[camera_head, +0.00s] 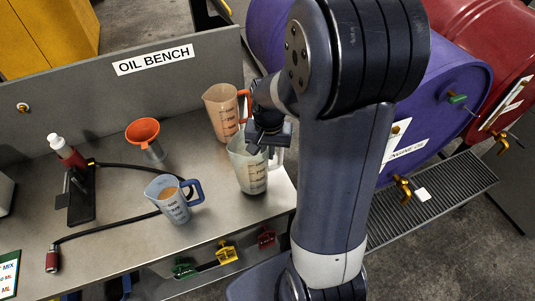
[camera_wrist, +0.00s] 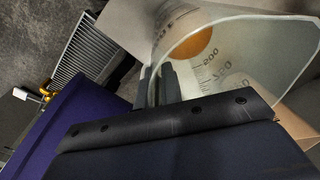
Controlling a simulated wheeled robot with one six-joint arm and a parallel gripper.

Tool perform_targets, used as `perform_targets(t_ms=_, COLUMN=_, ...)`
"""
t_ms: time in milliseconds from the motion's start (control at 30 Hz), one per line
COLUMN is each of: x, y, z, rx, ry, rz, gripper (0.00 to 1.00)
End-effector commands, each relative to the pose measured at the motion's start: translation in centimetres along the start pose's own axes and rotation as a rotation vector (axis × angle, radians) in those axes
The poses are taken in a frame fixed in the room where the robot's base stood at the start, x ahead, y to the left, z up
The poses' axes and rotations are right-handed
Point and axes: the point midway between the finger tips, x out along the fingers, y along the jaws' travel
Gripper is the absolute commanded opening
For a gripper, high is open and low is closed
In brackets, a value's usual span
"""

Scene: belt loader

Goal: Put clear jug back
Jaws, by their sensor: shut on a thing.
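The clear jug (camera_head: 250,172) is a pale see-through jug with dark scale marks and a light handle on its right. It is upright at the right end of the oil bench (camera_head: 115,220). I cannot tell whether its base touches the bench top. My gripper (camera_head: 264,143) is shut on the jug at its upper right side, by the handle. In the wrist view the jug's rim and wall (camera_wrist: 265,50) fill the upper right, beside my fingers (camera_wrist: 166,84). An amber disc shows in or through the jug there. My arm hides part of the scene.
An orange-handled jug (camera_head: 222,112) stands close behind. A blue-handled jug (camera_head: 172,198) with amber liquid stands front left. An orange funnel (camera_head: 143,133), a red pump bottle (camera_head: 66,152) and a black hose (camera_head: 108,229) are further left. Purple (camera_head: 440,95) and red drums lie right.

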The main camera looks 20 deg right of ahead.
Motion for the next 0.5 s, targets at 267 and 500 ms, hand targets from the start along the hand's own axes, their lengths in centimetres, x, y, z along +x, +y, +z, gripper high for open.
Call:
perform_targets(t_ms=267, x=1.8, y=0.0, z=0.1, rx=0.0, ry=0.001, rz=0.0, gripper=0.0)
perform_targets(t_ms=500, x=2.0, y=0.0, z=0.1, rx=0.0, ry=0.001, rz=0.0, gripper=0.0)
